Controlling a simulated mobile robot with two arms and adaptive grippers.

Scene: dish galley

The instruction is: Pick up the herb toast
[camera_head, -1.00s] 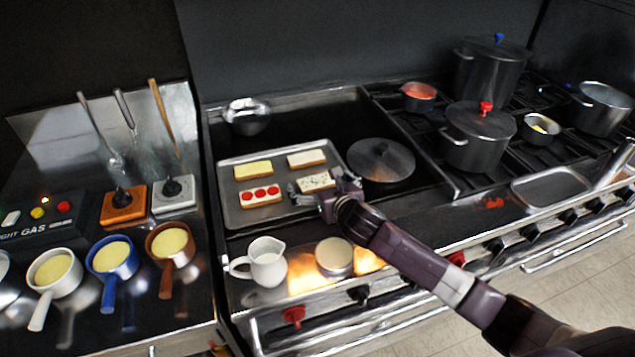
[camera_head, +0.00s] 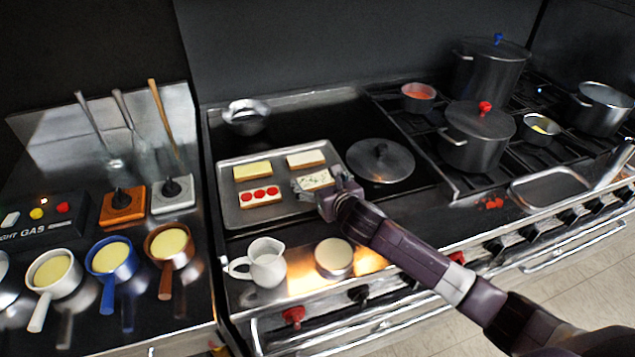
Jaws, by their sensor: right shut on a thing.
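The herb toast (camera_head: 314,180), pale with dark green flecks, is at the right front of the metal tray (camera_head: 232,212). My right gripper (camera_head: 316,187) is at the toast, with its fingers around the ends, and is shut on it. The fingers partly cover the toast's ends and front edge. I cannot tell whether the toast is clear of the tray. My left gripper is not in view.
The tray also holds a tomato toast (camera_head: 260,197), a yellow toast (camera_head: 253,171) and a white toast (camera_head: 305,159). A round lid (camera_head: 381,158) lies just right of the tray. A white jug (camera_head: 266,263) and a round tin (camera_head: 334,256) stand in front.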

